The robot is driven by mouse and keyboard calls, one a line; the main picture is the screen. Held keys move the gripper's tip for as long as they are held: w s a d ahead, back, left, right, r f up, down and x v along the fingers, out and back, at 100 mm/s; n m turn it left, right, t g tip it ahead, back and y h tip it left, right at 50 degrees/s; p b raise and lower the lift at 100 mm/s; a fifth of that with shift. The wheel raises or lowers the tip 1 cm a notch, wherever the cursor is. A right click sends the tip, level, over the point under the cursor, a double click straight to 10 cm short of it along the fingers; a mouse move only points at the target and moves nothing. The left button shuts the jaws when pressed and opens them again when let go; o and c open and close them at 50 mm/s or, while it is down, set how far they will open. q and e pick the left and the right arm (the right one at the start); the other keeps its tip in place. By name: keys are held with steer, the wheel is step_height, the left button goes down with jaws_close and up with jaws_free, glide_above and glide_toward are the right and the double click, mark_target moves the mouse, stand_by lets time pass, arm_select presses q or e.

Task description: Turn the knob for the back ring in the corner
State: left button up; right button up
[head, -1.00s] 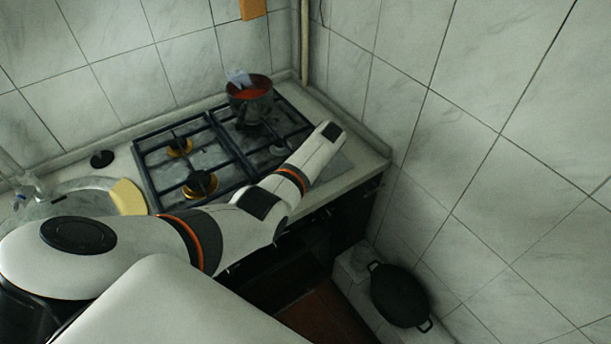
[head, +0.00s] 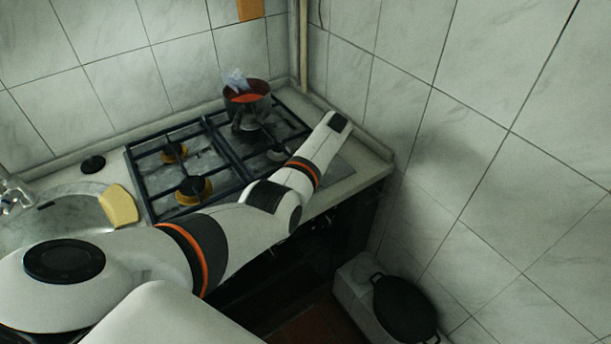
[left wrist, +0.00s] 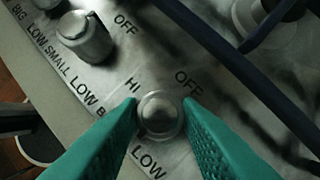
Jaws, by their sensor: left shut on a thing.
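In the left wrist view a round metal knob (left wrist: 160,114) stands on the hob's panel, with OFF, HI and LOW printed around it. My left gripper (left wrist: 160,108) has its teal fingers on both sides of this knob and is shut on it. The knob's pointer direction is not clear. In the head view a pot with red contents (head: 246,101) stands on the hob's back ring in the corner. My left arm reaches over the hob's (head: 212,162) front right, and the gripper itself is hidden there. My right gripper is not in view.
Another knob (left wrist: 84,38) sits at upper left in the wrist view, with a dark grate bar (left wrist: 225,52) above the held knob. A black pan (head: 404,308) is low at right, by the tiled wall.

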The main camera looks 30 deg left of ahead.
arm_select(q)
steer(key=o, duration=1)
steer(key=b+v, duration=0.1)
steer(key=v, duration=1.1)
steer(key=shift+a, duration=0.1)
